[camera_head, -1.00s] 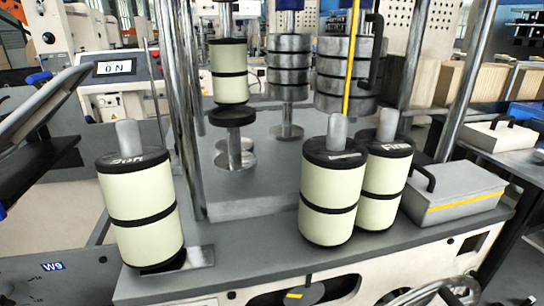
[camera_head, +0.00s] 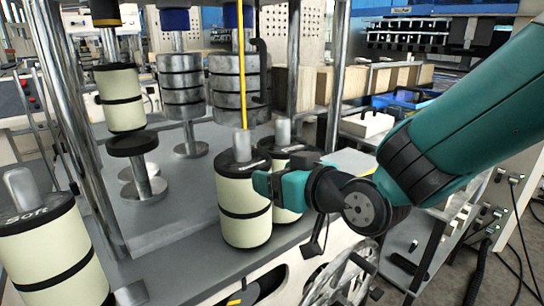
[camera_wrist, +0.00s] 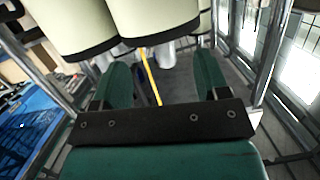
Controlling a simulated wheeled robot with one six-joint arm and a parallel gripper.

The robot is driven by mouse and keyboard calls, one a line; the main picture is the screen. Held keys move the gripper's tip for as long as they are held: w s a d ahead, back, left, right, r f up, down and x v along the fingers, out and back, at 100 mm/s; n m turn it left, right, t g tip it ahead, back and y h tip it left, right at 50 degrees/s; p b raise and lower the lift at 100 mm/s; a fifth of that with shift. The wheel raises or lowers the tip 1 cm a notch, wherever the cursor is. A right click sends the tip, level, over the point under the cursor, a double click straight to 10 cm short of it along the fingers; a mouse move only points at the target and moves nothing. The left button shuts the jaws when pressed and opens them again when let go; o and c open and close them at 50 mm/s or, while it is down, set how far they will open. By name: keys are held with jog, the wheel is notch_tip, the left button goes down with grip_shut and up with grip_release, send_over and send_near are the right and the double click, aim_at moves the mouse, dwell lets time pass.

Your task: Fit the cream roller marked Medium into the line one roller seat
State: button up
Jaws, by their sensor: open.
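Two cream rollers with black bands stand close together on the grey bench in the head view. The front one (camera_head: 244,219) has a mark too small to read; the other (camera_head: 287,217) is partly behind it and behind my gripper. A third cream roller (camera_head: 52,260), marked Soft, stands at the lower left. My gripper (camera_head: 268,185) is at the right side of the front roller, in front of the rear one. In the wrist view my gripper (camera_wrist: 162,72) is open, with no roller between its fingers. I cannot identify the line one seat.
Another cream roller (camera_head: 121,100) hangs in the frame above a black disc (camera_head: 133,144) on a steel post. Banded grey cylinders (camera_head: 181,86) and a yellow bar (camera_head: 241,70) stand behind the rollers. Chrome posts (camera_head: 82,130) rise at the left. Bare bench lies behind the rollers.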

aim_at(247, 149)
jog(key=w+a+t+p, duration=0.1)
jog(key=w, duration=0.1)
jog(key=w+a+r+p, duration=0.1)
jog(key=w+a, duration=0.1)
jog(key=w, duration=0.1)
jog(key=w+a+t+y+p, duration=0.1)
jog(key=w+a, duration=0.1)
jog(key=w, duration=0.1)
jog(key=shift+a+r+t, duration=0.25)
jog(key=shift+r+t, duration=0.05)
jog(key=shift+r, duration=0.1)
jog(key=shift+x, duration=1.1)
jog(key=shift+c, duration=0.5)
grip_shut()
dwell(0.5)
